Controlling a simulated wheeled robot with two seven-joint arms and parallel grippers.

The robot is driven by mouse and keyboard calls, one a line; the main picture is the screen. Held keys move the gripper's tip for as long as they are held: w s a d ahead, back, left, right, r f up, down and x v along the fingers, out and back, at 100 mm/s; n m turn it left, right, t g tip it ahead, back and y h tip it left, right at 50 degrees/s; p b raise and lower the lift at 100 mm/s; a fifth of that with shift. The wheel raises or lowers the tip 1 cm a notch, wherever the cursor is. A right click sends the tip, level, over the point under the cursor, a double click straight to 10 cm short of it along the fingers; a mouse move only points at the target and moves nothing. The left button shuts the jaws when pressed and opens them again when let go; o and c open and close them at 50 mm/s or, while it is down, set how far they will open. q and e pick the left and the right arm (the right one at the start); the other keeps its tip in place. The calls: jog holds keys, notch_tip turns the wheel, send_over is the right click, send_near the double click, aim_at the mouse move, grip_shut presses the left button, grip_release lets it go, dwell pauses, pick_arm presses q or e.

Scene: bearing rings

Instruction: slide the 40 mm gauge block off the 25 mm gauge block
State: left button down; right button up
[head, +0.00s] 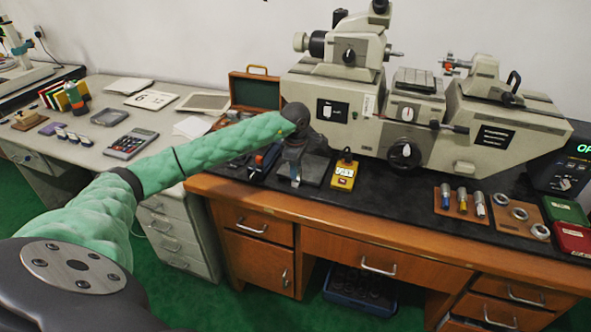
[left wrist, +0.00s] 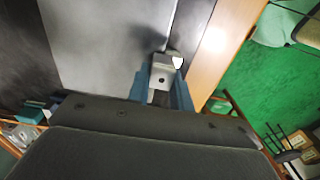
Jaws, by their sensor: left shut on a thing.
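My left gripper (head: 295,181) points down over a grey plate (head: 314,173) on the black bench top. In the left wrist view my left gripper (left wrist: 161,88) has its two blue fingers on either side of a small grey metal block (left wrist: 163,79) with a dark round mark, and is shut on it. A small bright part (left wrist: 176,60) shows at the block's far side. I cannot tell which block is the 40 mm one and which the 25 mm one, or whether they still touch. In the head view the blocks are hidden by the gripper or too small. My right gripper is not in view.
A yellow device (head: 344,174) stands just right of the plate. A large measuring machine (head: 420,115) stands behind. Dark items (head: 262,160) lie left of the gripper. Trays of plugs (head: 462,203) and rings (head: 518,214) lie right. The bench's wooden front edge (head: 350,217) is close.

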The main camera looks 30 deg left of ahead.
pick_arm(q)
jog(key=shift+r, duration=0.15)
jog(key=shift+w+r+p, duration=0.15)
jog(key=shift+r+p, duration=0.4)
jog(key=shift+r, duration=1.8)
